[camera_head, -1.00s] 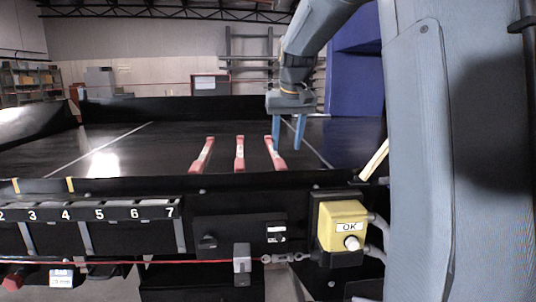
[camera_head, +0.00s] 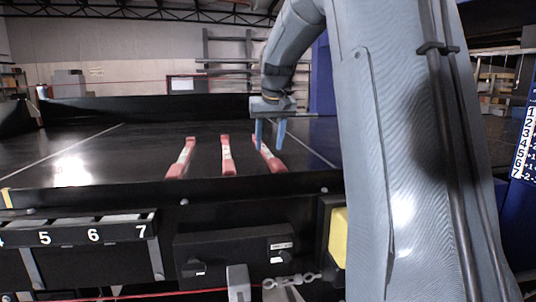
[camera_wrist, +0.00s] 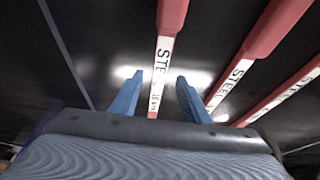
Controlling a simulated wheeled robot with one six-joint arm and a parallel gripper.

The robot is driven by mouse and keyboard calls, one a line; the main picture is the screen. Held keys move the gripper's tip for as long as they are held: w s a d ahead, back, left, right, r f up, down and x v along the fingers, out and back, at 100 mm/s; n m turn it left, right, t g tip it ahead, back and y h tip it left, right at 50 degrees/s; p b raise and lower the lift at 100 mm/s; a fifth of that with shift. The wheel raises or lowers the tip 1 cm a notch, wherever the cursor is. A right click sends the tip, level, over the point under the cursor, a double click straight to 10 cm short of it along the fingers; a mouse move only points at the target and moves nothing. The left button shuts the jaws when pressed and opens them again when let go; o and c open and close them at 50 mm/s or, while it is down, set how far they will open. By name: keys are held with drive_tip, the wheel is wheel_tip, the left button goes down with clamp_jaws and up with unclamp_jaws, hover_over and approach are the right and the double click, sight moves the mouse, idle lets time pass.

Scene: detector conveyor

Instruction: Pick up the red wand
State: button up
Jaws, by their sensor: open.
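Three red wands with white labelled sections lie side by side on the black conveyor: a left one (camera_head: 181,159), a middle one (camera_head: 227,156) and a right one (camera_head: 268,155). My gripper (camera_head: 269,136) is open, with blue fingers pointing down over the far end of the right wand. In the wrist view, my gripper (camera_wrist: 158,88) has one finger on each side of one wand (camera_wrist: 161,70), whose label shows "STE". The wand lies between or just beyond the fingertips; I cannot tell the exact gap. The other two wands (camera_wrist: 241,74) lie to its right.
The conveyor's black front wall (camera_head: 120,193) runs across in front of the wands. Numbered slots (camera_head: 85,232), a black control box (camera_head: 232,252) and a yellow button box (camera_head: 338,238) are on the front. The belt left of the wands is clear.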

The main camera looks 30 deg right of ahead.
sight(268, 154)
drive_tip(key=shift+p+x, duration=0.35)
drive_tip(key=shift+x, duration=1.2)
drive_tip(key=shift+c, duration=0.2)
clamp_jaws()
drive_tip(key=shift+r, duration=0.1)
